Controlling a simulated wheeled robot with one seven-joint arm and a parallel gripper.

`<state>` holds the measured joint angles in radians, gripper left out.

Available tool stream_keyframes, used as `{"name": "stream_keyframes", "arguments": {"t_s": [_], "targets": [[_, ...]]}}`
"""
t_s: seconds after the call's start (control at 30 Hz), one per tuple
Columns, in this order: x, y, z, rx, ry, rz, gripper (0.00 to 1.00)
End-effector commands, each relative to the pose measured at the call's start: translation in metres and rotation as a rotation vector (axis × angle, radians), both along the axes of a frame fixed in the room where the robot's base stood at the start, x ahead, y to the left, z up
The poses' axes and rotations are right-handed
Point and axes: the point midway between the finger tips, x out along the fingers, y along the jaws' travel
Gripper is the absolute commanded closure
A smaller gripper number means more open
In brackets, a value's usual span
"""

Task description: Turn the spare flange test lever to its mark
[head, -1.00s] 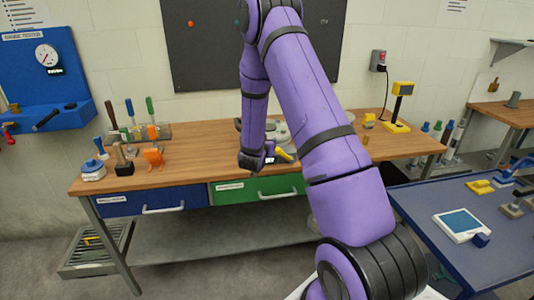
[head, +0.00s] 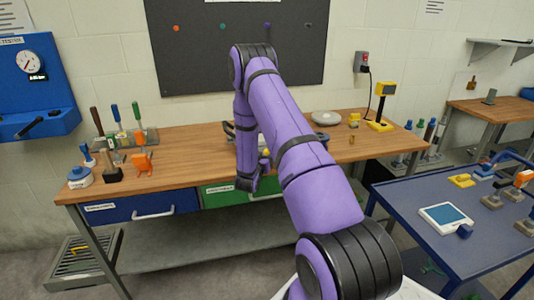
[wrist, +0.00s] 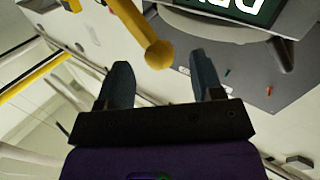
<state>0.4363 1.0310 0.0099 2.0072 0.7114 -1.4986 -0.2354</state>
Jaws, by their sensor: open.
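A yellow lever with a rounded knob end (wrist: 157,54) shows in the wrist view, slanting down from the top edge. I take it for the test lever; no mark can be made out. My gripper (wrist: 160,76) has its two fingers apart, with the knob just beyond and between the tips. I see no contact. In the head view a small yellow bit (head: 266,152) shows beside my arm, over the workbench (head: 190,137). My arm hides most of the fixture there, and the gripper's fingers are not clear in that view.
A grey round part with a dark green display (wrist: 250,8) is close by in the wrist view. On the bench are a tool rack (head: 125,139), an orange part (head: 141,161), a white disc (head: 326,118) and a yellow stand (head: 380,125). A blue table (head: 410,200) stands at right.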

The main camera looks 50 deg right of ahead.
Motion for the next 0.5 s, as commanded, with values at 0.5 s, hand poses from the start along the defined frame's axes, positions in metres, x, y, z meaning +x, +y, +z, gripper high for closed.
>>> {"name": "stream_keyframes", "arguments": {"t_s": [0.5], "targets": [[0.017,-0.035,0.000,0.001,-0.001,0.001,0.39]]}}
